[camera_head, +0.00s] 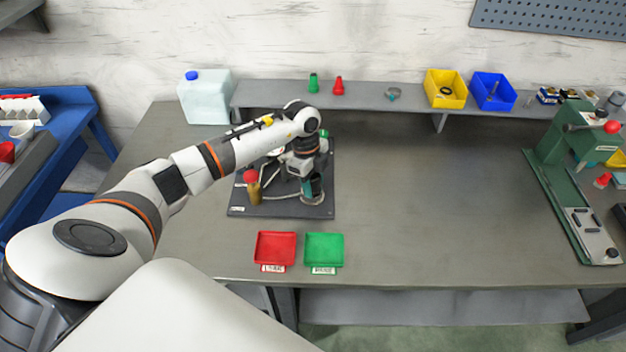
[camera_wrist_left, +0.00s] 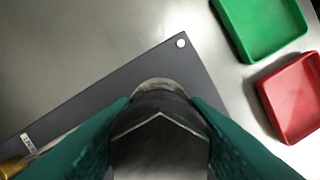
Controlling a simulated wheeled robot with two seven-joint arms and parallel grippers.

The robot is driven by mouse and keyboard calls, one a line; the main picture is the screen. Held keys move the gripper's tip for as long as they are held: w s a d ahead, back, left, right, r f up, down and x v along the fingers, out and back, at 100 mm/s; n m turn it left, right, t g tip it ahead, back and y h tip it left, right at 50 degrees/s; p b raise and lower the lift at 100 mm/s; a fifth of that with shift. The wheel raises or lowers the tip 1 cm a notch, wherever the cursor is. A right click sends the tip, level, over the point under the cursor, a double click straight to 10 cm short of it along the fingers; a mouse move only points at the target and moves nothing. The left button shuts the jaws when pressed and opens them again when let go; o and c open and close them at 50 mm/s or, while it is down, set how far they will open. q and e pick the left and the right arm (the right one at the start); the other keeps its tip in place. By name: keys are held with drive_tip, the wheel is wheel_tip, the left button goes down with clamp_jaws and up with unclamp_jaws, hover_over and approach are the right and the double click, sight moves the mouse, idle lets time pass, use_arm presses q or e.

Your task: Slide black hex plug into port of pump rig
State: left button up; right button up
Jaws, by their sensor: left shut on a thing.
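The pump rig has a dark base plate (camera_head: 322,208) on the workbench. It carries a brass post with a red knob (camera_head: 250,176) and pale hoses. My left arm reaches over the rig, and its left gripper (camera_head: 312,188) points down above the plate's right part. In the left wrist view the teal fingers of the gripper are shut on a dark hex-shaped piece, the black hex plug (camera_wrist_left: 160,140). The plate also shows there (camera_wrist_left: 110,100), with a curved rim of something just beyond the plug. The port is hidden, and I cannot tell whether the plug touches it. My right gripper is out of view.
A red tray (camera_head: 276,234) and a green tray (camera_head: 324,236) lie in front of the plate. A raised shelf (camera_head: 410,98) at the back holds yellow and blue bins. A green press (camera_head: 548,170) stands at the right. The bench middle is clear.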

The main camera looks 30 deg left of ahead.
use_arm(q)
drive_tip(key=o, duration=1.2)
drive_tip(key=shift+o, duration=0.2)
drive_tip(key=shift+f, duration=0.1)
drive_tip(key=r, duration=0.4)
drive_tip(key=a+r+b, duration=0.1)
drive_tip(key=r, duration=0.3)
drive_tip(key=r+b, duration=0.1)
drive_tip(key=r, duration=0.3)
drive_tip(key=shift+a, duration=0.4)
drive_tip(key=shift+s+f, duration=0.1)
